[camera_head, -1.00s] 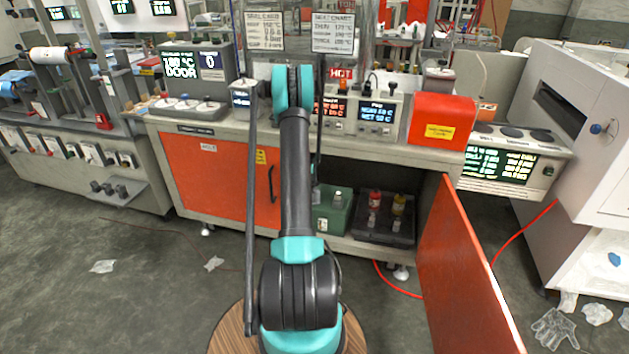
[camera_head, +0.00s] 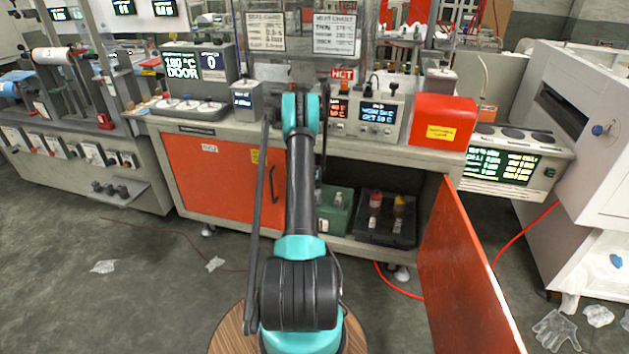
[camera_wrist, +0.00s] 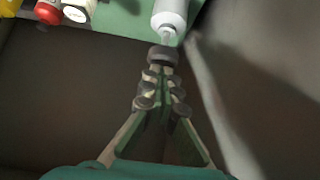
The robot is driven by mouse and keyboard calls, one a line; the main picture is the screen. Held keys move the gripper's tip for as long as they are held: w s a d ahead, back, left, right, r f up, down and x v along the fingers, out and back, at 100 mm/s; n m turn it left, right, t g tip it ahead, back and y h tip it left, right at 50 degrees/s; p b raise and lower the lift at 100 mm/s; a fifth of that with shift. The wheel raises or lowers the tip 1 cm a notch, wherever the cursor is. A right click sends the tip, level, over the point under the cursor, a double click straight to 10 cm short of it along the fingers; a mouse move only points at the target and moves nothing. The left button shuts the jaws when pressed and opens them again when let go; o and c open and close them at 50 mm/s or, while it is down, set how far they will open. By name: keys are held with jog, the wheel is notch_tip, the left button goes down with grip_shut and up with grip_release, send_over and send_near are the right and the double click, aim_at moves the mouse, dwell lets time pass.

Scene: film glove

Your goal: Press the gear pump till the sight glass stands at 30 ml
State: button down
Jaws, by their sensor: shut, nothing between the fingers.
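My gripper (camera_wrist: 163,75) is shut and empty in the wrist view. Its fingertips are just below a white-grey bottle-like part (camera_wrist: 171,14) with a narrow clear nozzle, beside a green surface (camera_wrist: 125,20). I cannot tell whether the tips touch it. In the head view my arm hides the gripper. A green box (camera_head: 334,222) with a small pale bottle (camera_head: 338,198) stands in the open cupboard under the bench. I cannot pick out the gear pump or its sight glass with certainty, and no level in ml is readable.
A dark tray (camera_head: 372,236) holds a red bottle (camera_head: 375,201) and a yellow one (camera_head: 399,205). An open orange door (camera_head: 465,265) stands to the right. The bench carries displays and a red box (camera_head: 440,122). Film scraps and a glove (camera_head: 556,330) lie on the floor.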

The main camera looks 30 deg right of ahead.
dwell(0.3)
jog(key=shift+f, duration=1.25)
